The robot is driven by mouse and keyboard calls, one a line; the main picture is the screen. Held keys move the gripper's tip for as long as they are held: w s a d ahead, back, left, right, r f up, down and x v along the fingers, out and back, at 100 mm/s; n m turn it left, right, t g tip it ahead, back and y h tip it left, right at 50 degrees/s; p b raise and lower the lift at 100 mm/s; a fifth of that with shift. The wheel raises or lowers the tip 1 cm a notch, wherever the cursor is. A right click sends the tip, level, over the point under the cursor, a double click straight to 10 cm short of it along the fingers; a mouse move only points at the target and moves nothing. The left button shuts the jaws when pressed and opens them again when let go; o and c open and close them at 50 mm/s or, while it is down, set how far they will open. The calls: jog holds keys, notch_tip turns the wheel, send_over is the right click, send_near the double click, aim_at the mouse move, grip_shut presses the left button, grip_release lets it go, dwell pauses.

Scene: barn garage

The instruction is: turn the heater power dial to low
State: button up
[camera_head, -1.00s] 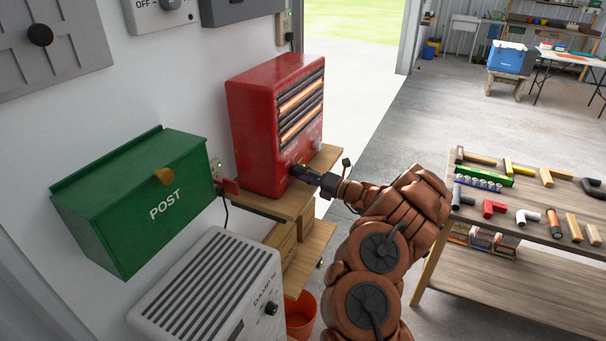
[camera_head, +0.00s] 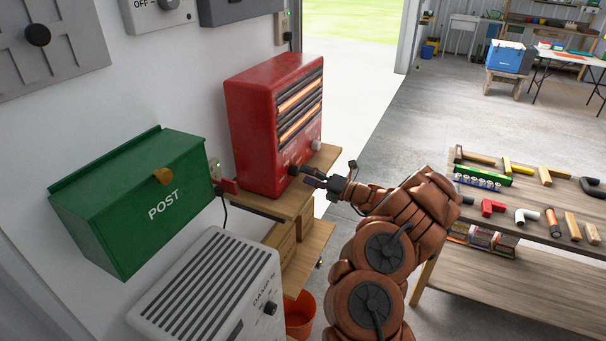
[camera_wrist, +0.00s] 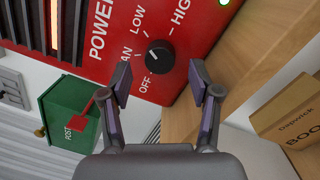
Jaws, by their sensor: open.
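The red heater (camera_head: 262,130) stands on a wooden shelf by the wall, its bars glowing orange. Its black power dial (camera_wrist: 160,54) shows in the wrist view, with OFF, FAN, LOW and HIGH printed around it. The dial's white mark is on its left side, towards FAN and LOW; I cannot tell exactly which it meets. In the head view the dial (camera_head: 293,170) is small, low on the heater's front. My gripper (camera_wrist: 160,82) is open and empty, facing the dial and apart from it. In the head view my gripper (camera_head: 311,176) is just right of the dial.
A pale knob (camera_head: 316,145) sits farther along the heater's front. The wooden shelf (camera_head: 322,160) lies beneath the heater. A green post box (camera_head: 135,200) and a white dehumidifier-like unit (camera_head: 205,290) are left of my arm. A workbench with tools (camera_head: 500,265) is at right.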

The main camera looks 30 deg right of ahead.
jog(key=r+v, duration=0.1)
jog(key=v, duration=0.8)
jog(key=shift+s+d+f, duration=0.2)
jog(key=shift+s+f, duration=0.05)
jog(key=shift+f, duration=0.25)
